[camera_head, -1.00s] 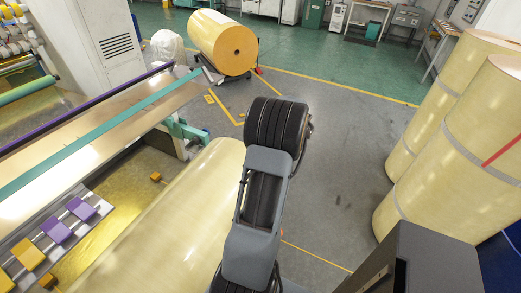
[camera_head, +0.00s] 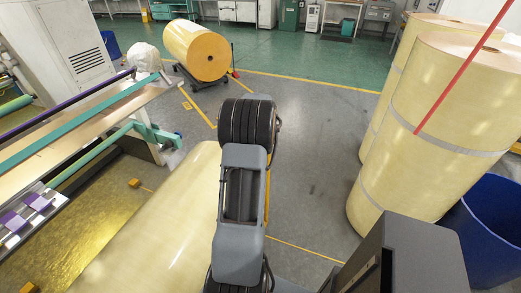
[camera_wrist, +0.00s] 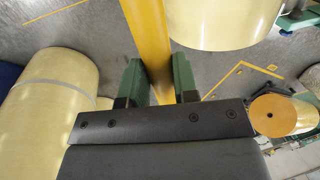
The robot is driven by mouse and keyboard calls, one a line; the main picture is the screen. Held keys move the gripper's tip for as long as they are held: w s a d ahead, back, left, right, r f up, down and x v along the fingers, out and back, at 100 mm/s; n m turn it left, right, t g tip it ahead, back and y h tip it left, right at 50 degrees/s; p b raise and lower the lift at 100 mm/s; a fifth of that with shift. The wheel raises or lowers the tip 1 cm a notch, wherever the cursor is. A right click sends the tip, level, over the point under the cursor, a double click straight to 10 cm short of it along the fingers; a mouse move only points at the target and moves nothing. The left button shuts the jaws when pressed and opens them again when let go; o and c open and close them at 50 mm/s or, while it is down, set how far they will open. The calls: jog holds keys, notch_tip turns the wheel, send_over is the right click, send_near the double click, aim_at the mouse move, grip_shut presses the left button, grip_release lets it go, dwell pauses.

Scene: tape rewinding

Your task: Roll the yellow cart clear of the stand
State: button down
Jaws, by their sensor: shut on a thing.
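In the wrist view, my gripper (camera_wrist: 158,80) has its two green fingers closed on a yellow bar (camera_wrist: 146,35), which I take to be part of the yellow cart. The bar runs from the top of the picture down between the fingers. The rest of the cart is hidden. In the head view my arm hides the gripper, and only a thin yellow strip (camera_head: 267,195) shows beside it. I cannot make out the stand for certain. A large pale yellow roll (camera_head: 150,225) lies left of my arm.
Tall wrapped rolls (camera_head: 425,140) stand on the right, with a blue bin (camera_head: 490,235) beside them. A machine with a teal rail (camera_head: 80,120) is on the left. An orange roll (camera_head: 195,50) rests on a low trolley at the back. Grey floor (camera_head: 310,150) between is clear.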

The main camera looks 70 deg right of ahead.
jog(key=c, duration=1.3)
grip_release()
jog(key=shift+w, duration=0.2)
jog(key=o, duration=0.4)
jog(key=shift+s+d, duration=0.1)
jog(key=shift+s, duration=0.25)
jog(key=shift+s, duration=0.15)
jog(key=shift+r, duration=0.1)
notch_tip(320, 180, up, 13)
jog(key=s, duration=0.2)
jog(key=shift+r, duration=0.15)
